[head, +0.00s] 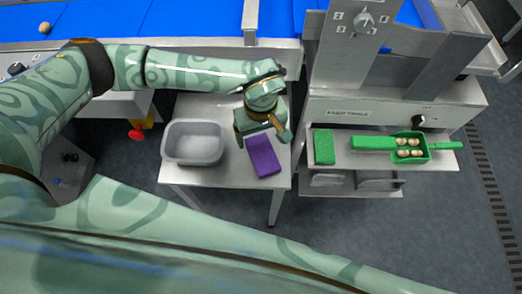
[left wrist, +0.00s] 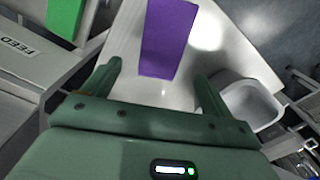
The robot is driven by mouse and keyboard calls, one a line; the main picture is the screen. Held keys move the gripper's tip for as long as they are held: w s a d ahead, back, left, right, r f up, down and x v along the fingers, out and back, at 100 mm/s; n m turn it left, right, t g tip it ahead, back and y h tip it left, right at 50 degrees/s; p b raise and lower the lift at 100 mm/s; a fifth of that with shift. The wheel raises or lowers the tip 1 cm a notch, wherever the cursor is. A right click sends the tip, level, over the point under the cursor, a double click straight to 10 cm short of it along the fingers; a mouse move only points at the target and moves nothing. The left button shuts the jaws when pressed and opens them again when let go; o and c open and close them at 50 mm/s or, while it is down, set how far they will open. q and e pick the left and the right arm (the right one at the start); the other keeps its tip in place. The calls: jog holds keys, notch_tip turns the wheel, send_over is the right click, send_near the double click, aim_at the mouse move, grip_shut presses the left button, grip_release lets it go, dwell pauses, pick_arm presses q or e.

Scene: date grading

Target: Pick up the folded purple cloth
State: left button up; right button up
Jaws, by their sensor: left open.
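The folded purple cloth (head: 263,156) lies flat on a small light-grey table (head: 221,178), near its right side. It also shows in the left wrist view (left wrist: 167,38), beyond and between my finger tips. My left gripper (head: 264,138) is above the table at the far end of the cloth, and its fingers (left wrist: 158,76) are open and empty. The gripper hides part of the table behind the cloth in the head view. My right gripper is not in view.
A grey tub (head: 194,142) stands left of the cloth on the same table. A green cloth (head: 324,147) and a green scoop (head: 413,148) holding several dates rest on a shelf to the right. A blue belt (head: 190,18) runs behind.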

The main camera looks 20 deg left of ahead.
aim_at(263, 152)
pick_arm(q)
jog(key=shift+s+d+f, duration=0.1)
jog(key=shift+d+f, duration=0.2)
jog(key=shift+f, duration=0.1)
jog(key=shift+s+d+f+b, duration=0.2)
jog(key=shift+s+f+b, duration=0.15)
jog(key=shift+f, duration=0.5)
jog(key=f, duration=0.1)
jog(key=f+b, duration=0.1)
jog(key=f, duration=0.1)
jog(key=shift+s, duration=0.3)
jog(key=shift+f, duration=0.3)
jog(key=c, duration=1.1)
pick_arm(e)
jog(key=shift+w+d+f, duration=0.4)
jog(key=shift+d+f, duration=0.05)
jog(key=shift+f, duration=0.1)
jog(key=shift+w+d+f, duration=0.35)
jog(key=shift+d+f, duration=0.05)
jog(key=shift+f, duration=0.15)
pick_arm(q)
jog(key=shift+c, duration=0.2)
